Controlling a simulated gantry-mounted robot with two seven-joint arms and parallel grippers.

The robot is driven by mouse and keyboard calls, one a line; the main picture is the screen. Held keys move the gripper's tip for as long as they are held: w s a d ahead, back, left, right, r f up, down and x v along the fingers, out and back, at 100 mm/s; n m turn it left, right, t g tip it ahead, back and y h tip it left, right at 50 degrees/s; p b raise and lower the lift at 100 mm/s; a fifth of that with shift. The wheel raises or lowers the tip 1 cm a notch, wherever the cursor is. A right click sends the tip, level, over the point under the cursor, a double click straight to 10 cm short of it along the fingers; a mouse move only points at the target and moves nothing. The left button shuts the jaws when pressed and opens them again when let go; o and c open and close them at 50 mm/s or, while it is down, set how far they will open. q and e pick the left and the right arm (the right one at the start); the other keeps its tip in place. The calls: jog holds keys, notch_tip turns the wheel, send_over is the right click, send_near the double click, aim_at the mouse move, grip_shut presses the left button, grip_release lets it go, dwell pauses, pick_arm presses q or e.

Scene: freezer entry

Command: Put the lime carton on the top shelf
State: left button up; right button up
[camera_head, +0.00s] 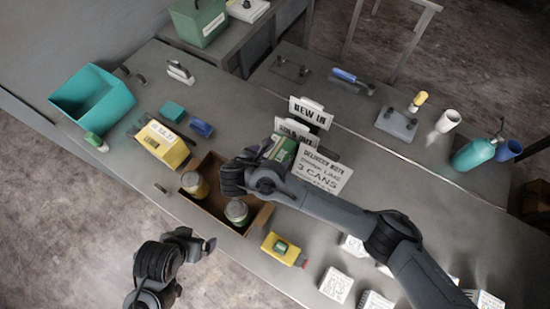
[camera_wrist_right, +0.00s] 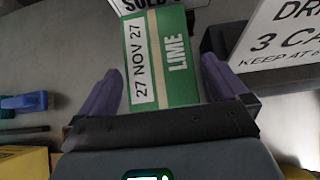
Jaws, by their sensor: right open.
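The lime carton (camera_wrist_right: 158,58), green with a white date strip reading 27 NOV 27, lies between the two fingers of my right gripper (camera_wrist_right: 161,66) in the right wrist view. The fingers are open, with a gap visible at the left finger. In the head view the carton (camera_head: 284,150) shows as a green block just beyond my right gripper (camera_head: 270,151), beside the upright signs. My left gripper (camera_head: 207,245) is at the lower left, off the counter's front edge, and its jaws are too small to judge. No top shelf can be made out.
A brown box (camera_head: 209,207) with jars stands left of my right gripper. The delivery note sign (camera_head: 324,172) and SOLD OUT sign (camera_head: 296,131) stand close by.

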aim_at(273, 155)
jog(key=shift+x, duration=2.75)
jog(key=shift+a+r, duration=0.1)
jog(key=shift+c, duration=0.3)
jog(key=c, duration=1)
jog(key=shift+c, duration=0.7)
jog(key=shift+r, duration=0.15)
